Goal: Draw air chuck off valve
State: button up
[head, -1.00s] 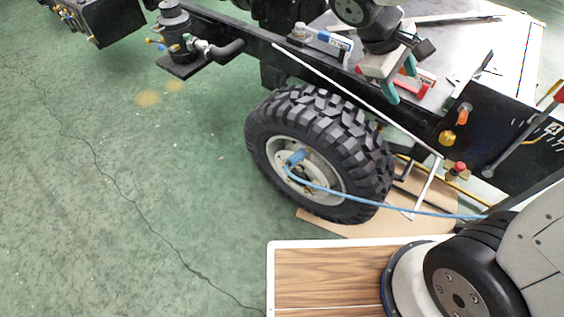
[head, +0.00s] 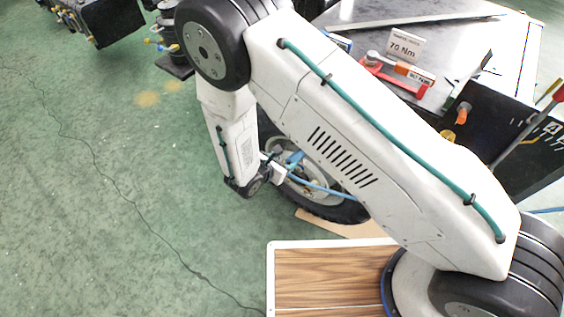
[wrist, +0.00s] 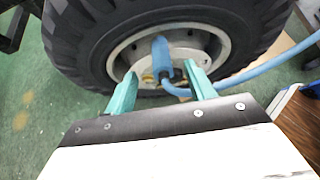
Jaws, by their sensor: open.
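The blue air chuck (wrist: 161,58) is at the wheel hub in the wrist view, and its blue hose (wrist: 235,78) runs off to the right. The chuck also shows in the head view (head: 294,159), close to my gripper (head: 277,173). In the wrist view my gripper (wrist: 160,72) is open, with one green finger on each side of the chuck. The fingers look apart from it, and I cannot tell how near their tips are in depth. The valve is hidden behind the chuck. The tyre (wrist: 75,45) stands upright around the pale rim (wrist: 118,55).
My arm crosses the head view and hides much of the tyre and chassis. The black chassis top (head: 455,45) carries a red tool (head: 400,83) and a 70 Nm sign (head: 405,44). A cardboard sheet (head: 335,225) lies under the wheel.

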aim_at(293, 157)
jog(key=shift+f+x, duration=0.15)
jog(key=shift+x, duration=2.1)
jog(key=shift+f+x, duration=0.15)
jog(key=shift+x, duration=2.1)
jog(key=shift+a, duration=0.15)
jog(key=shift+s, duration=0.1)
jog(key=c, duration=1.1)
jog(key=shift+c, duration=0.2)
jog(key=shift+a+r, duration=0.1)
jog(key=shift+v, duration=2.25)
